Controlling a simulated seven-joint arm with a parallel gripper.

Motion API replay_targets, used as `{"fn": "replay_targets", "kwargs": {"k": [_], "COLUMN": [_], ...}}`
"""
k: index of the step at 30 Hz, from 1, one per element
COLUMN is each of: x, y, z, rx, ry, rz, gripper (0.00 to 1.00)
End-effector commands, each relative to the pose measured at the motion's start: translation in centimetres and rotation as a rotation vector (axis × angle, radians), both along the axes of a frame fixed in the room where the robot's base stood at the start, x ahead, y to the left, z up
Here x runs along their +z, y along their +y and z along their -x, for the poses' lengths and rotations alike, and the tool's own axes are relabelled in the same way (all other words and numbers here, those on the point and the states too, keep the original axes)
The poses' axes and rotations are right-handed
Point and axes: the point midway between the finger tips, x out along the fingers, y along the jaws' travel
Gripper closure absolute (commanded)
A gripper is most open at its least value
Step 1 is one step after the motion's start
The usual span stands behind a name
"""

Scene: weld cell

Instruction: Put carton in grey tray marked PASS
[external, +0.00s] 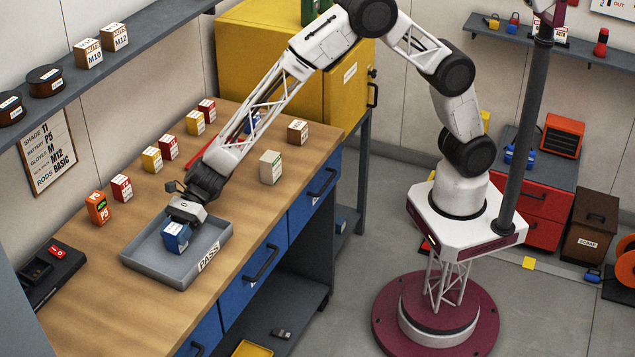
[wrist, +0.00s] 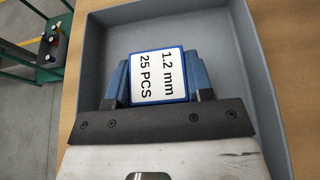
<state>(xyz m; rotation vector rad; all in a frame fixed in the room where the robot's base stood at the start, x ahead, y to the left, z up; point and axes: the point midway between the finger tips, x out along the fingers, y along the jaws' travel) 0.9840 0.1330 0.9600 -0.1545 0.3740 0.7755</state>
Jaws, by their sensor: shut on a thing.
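The carton is a small blue box (external: 176,237) with a white label; in the wrist view the carton (wrist: 158,76) reads "1.2 mm 25 PCS". My gripper (external: 183,219) points down and is shut on the carton, with one blue-grey finger on each side of it in the wrist view. The grey tray (external: 155,270) marked PASS lies at the front of the wooden bench. The carton is within the tray's outline in both views. Whether its underside touches the tray floor I cannot tell. The tray wall (wrist: 92,50) frames the carton in the wrist view.
An orange box (external: 98,208) stands just behind the tray, with red and yellow boxes (external: 152,159) in a row along the bench. A cream box (external: 270,167) and a brown box (external: 297,131) stand to the right. A black switch unit (external: 48,272) lies left of the tray.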

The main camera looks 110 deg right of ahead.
Motion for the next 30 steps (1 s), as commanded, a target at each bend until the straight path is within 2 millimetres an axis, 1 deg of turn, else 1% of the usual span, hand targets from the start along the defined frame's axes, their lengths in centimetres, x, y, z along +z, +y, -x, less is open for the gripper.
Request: {"fn": "replay_targets", "kwargs": {"k": [13,14,18,30], "x": [-0.34,-0.31,-0.3,0.01], "y": [0.01,0.0,0.01,0.0], "z": [-0.01,0.0,0.0,-0.02], "rx": [0.0,0.0,0.0,0.0], "ry": [-0.001,-0.001,-0.001,-0.001], "rz": [-0.001,-0.001,-0.001,0.0], "gripper": [0.78,0.48,0.27,0.27]}}
